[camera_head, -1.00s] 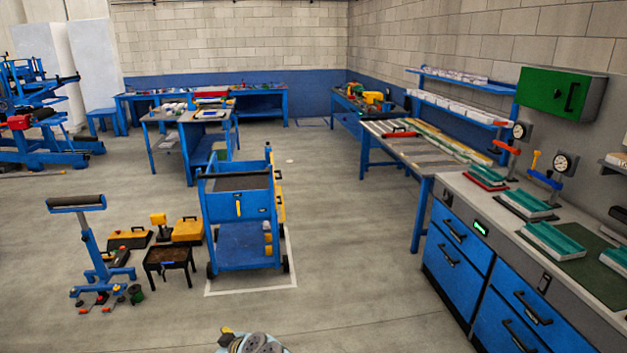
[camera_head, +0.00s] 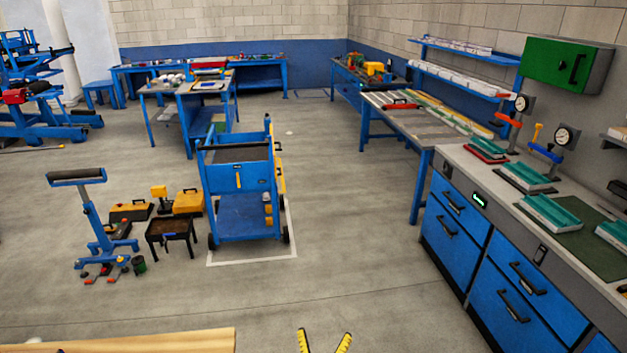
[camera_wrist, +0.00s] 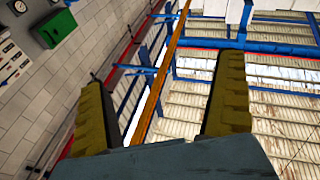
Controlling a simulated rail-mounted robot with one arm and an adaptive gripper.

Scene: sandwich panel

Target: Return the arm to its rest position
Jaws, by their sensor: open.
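My gripper (camera_head: 325,341) shows at the bottom edge of the head view as two yellow fingertips with black marks, spread apart with nothing between them. The rest of my arm is below the frame there. In the wrist view my gripper (camera_wrist: 168,95) has its two yellow and black fingers wide apart and empty. Past them are the roof and the upper wall, so the fingers point upward.
A wooden surface (camera_head: 130,342) lies at the bottom left. A blue cart (camera_head: 240,190) stands on the floor ahead. A blue drawer bench (camera_head: 500,270) with teal trays (camera_head: 551,213) runs along the right. The floor between cart and bench is clear.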

